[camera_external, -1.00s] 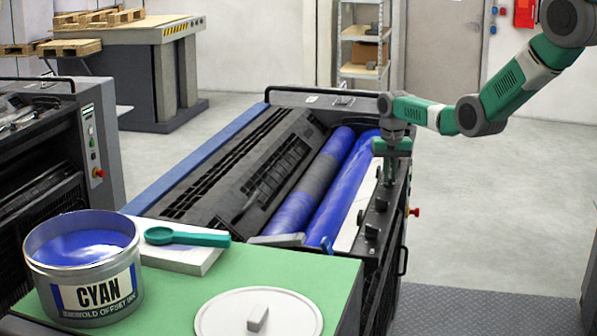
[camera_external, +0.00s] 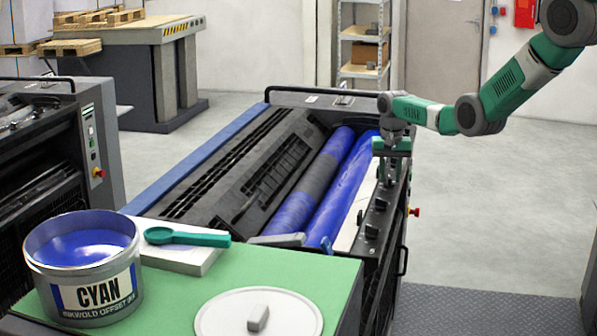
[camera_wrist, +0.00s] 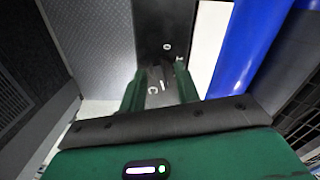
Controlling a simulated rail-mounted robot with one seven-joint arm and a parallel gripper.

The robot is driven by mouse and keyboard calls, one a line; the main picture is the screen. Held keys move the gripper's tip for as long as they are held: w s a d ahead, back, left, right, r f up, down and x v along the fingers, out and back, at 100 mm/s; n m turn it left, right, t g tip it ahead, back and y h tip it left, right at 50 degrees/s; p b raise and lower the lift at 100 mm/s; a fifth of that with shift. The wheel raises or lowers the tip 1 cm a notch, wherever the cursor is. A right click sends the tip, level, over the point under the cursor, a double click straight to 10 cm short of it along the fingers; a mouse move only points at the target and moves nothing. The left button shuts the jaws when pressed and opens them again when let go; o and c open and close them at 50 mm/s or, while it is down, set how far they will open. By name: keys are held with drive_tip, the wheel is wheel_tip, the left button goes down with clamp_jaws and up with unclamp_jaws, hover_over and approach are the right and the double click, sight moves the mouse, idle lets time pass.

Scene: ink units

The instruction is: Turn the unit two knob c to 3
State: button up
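The ink unit with blue rollers (camera_external: 340,185) has a row of dark knobs on its right side panel. One knob (camera_external: 380,204) and another nearer knob (camera_external: 371,231) stand clear of my gripper. My gripper (camera_external: 388,178) points down over the far part of this row. In the wrist view its two green fingers (camera_wrist: 160,88) stand apart above the dark panel (camera_wrist: 165,25), with a greyish shape and small white marks between them. I cannot tell whether they touch a knob there. The knob letters and dial numbers are too small to read.
A red button (camera_external: 414,211) sticks out on the unit's right side. A green-topped table (camera_external: 180,300) in front holds a cyan ink can (camera_external: 84,268), a green scoop (camera_external: 187,237) and a round lid (camera_external: 258,314). Another unit (camera_external: 98,125) is at left. The floor at right is free.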

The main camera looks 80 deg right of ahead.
sight(390, 177)
drive_tip(key=shift+r, duration=0.1)
wheel_tip(390, 177, up, 8)
drive_tip(key=shift+f+p, duration=0.15)
drive_tip(key=shift+p, duration=0.15)
idle(0.5)
